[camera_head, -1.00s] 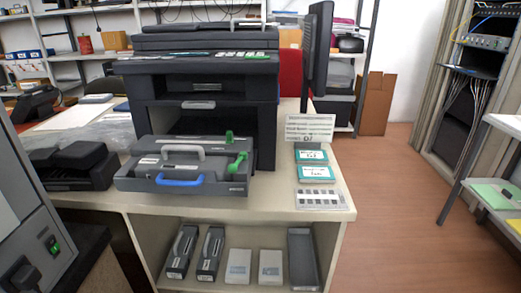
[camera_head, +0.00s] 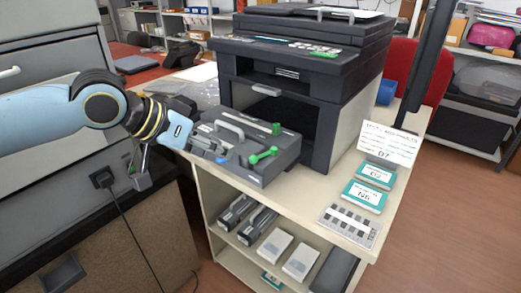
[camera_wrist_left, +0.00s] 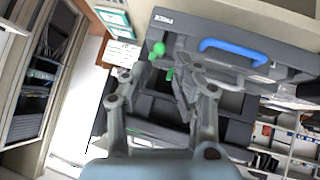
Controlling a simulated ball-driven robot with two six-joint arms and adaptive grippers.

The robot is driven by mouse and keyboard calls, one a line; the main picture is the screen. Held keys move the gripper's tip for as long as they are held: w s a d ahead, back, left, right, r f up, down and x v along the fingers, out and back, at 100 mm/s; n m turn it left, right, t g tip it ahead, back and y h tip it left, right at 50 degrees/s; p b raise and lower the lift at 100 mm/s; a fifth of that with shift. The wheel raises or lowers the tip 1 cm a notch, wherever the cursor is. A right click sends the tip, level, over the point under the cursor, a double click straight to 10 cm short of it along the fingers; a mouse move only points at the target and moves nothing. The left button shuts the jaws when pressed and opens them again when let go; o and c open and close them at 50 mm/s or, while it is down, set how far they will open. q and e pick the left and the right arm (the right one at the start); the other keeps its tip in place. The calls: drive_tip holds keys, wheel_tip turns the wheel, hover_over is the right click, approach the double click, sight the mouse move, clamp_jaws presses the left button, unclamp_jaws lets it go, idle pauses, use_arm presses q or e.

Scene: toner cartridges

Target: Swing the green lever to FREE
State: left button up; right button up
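The green lever (camera_head: 263,155) sits at the front right of a dark grey cartridge unit (camera_head: 250,175) on the counter. My right gripper is not in view.
A large dark printer (camera_head: 300,75) stands behind the unit. The shelf below holds dark cartridges and white boxes (camera_head: 300,261). A grey cabinet (camera_head: 50,50) is close on the left.

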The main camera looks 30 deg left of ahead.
sight(250, 158)
use_arm(q)
drive_tip(key=shift+m, duration=0.3)
drive_tip(key=x, duration=0.2)
drive_tip(key=b+x, duration=0.1)
drive_tip(key=x, duration=0.2)
drive_tip(key=w+r+x, duration=0.1)
drive_tip(key=x, duration=0.1)
drive_tip(key=shift+w+f+b, duration=0.25)
drive_tip(key=shift+w+b, duration=0.05)
drive_tip(key=shift+b, duration=0.1)
drive_tip(key=shift+w+d+f, duration=0.15)
drive_tip(key=shift+w+f, duration=0.3)
drive_tip(key=shift+f, duration=0.05)
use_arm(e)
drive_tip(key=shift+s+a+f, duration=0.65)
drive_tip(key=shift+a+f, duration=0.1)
use_arm(q)
drive_tip(key=shift+c, duration=0.5)
clamp_jaws()
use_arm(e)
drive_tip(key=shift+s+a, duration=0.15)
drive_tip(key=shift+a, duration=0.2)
